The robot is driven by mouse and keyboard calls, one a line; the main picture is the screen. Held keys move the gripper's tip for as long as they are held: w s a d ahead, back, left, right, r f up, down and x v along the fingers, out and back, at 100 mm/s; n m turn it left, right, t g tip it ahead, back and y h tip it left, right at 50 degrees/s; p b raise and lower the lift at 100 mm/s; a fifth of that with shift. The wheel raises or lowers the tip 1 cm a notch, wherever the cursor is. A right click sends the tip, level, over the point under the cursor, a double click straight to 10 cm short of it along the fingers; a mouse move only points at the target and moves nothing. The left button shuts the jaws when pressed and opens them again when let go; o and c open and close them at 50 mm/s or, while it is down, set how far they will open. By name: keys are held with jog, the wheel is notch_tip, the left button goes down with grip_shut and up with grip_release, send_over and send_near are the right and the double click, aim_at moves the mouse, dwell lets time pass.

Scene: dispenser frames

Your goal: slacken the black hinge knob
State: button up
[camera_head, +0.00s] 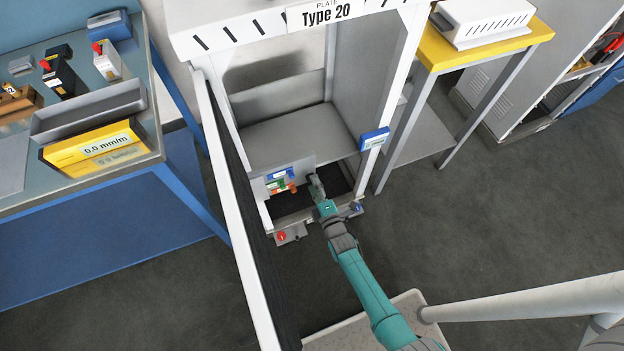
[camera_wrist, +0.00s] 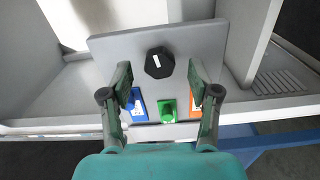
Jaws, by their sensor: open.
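The black hinge knob (camera_wrist: 159,63) sits on a grey plate (camera_wrist: 112,48) in the wrist view. It is dark and faceted, with a short white mark on its face, tilted a little from vertical. My gripper (camera_wrist: 160,76) is open, with one finger to the left and one to the right of the knob's lower part in the picture. Gaps show between both fingers and the knob; how far the tips are from the plate is unclear. In the head view my gripper (camera_head: 315,184) is at the right end of the small grey plate, and I cannot make out the knob there.
Blue (camera_wrist: 138,104), green (camera_wrist: 168,110) and orange (camera_wrist: 196,104) parts lie below the knob, the orange one partly behind a finger. The white cabinet's open door (camera_head: 236,215) stands to the left. A red button (camera_head: 281,237) is low on the frame. A yellow-topped stand (camera_head: 432,52) is on the right.

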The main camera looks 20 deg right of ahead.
jog(key=s, duration=0.9)
jog(key=shift+s, duration=0.15)
jog(key=s+r+m+g, duration=0.1)
jog(key=s+r+m, duration=0.35)
jog(key=s, duration=0.55)
jog(key=s+r+m+g, duration=0.1)
jog(key=s+r+m, duration=0.4)
jog(key=s, duration=0.5)
jog(key=s+r+m, duration=0.3)
jog(key=s+r, duration=0.2)
jog(key=r, duration=0.5)
jog(key=s+r+m+g, duration=0.1)
jog(key=s+r+m, duration=0.3)
jog(key=r, duration=0.6)
jog(key=shift+v, duration=1.15)
